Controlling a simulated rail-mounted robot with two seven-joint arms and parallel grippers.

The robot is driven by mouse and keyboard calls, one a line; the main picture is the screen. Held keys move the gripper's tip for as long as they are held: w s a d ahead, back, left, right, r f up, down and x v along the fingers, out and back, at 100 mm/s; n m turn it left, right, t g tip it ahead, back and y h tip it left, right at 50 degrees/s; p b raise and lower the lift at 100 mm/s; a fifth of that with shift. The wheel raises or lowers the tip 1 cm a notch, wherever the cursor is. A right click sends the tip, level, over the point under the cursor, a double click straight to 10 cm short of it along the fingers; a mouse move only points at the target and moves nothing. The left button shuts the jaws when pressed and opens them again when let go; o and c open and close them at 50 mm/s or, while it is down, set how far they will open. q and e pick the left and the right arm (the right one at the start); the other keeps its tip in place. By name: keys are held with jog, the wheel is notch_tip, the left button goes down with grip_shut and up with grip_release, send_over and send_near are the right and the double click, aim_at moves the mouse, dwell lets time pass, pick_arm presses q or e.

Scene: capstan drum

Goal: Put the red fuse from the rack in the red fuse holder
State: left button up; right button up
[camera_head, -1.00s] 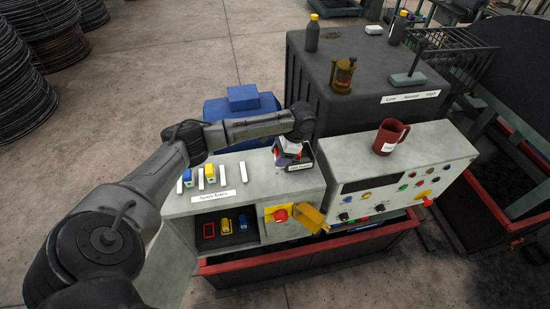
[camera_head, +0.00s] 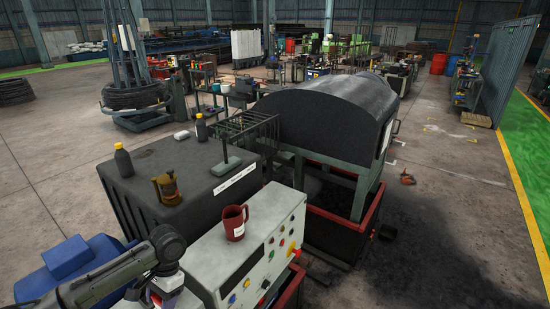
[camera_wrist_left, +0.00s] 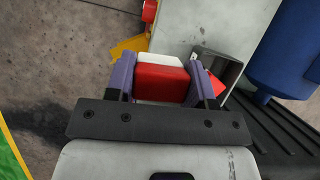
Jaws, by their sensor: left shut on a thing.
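In the left wrist view my left gripper (camera_wrist_left: 162,84) is shut on the red fuse (camera_wrist_left: 161,79), a red block with a white part, held between two purple fingers. In the head view the gripper (camera_head: 163,292) is at the bottom edge, left of the control panel, and only partly shown. The rack and the red fuse holder are out of the head view now. I cannot make out either one in the wrist view. My right gripper is in no view.
An open grey box (camera_wrist_left: 229,66) with something red inside stands right of the fuse in the wrist view. A yellow cover (camera_wrist_left: 128,47) is at upper left. The control panel (camera_head: 217,262) carries a red mug (camera_head: 234,226); a dark cabinet (camera_head: 143,205) stands behind.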

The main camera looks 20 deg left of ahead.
pick_arm(q)
jog(key=shift+w+d+n+h, duration=0.1)
jog(key=shift+n+h, duration=0.2)
jog(key=shift+n, duration=0.5)
jog(key=s+d+r+n+h+p, duration=0.15)
jog(key=s+d, duration=0.25)
jog(key=d, duration=0.4)
jog(key=s+d+r+n+p, duration=0.1)
jog(key=s+d+r+n, duration=0.1)
jog(key=s+d, duration=0.35)
jog(key=w+d+r+m+p, duration=0.1)
jog(key=d+r+p, duration=0.1)
jog(key=r, duration=0.5)
jog(key=d+r+m+y+p, duration=0.1)
jog(key=d+r+p, duration=0.2)
jog(key=d+r, duration=0.2)
jog(key=shift+w+r+m, duration=0.35)
jog(key=shift+r, duration=0.85)
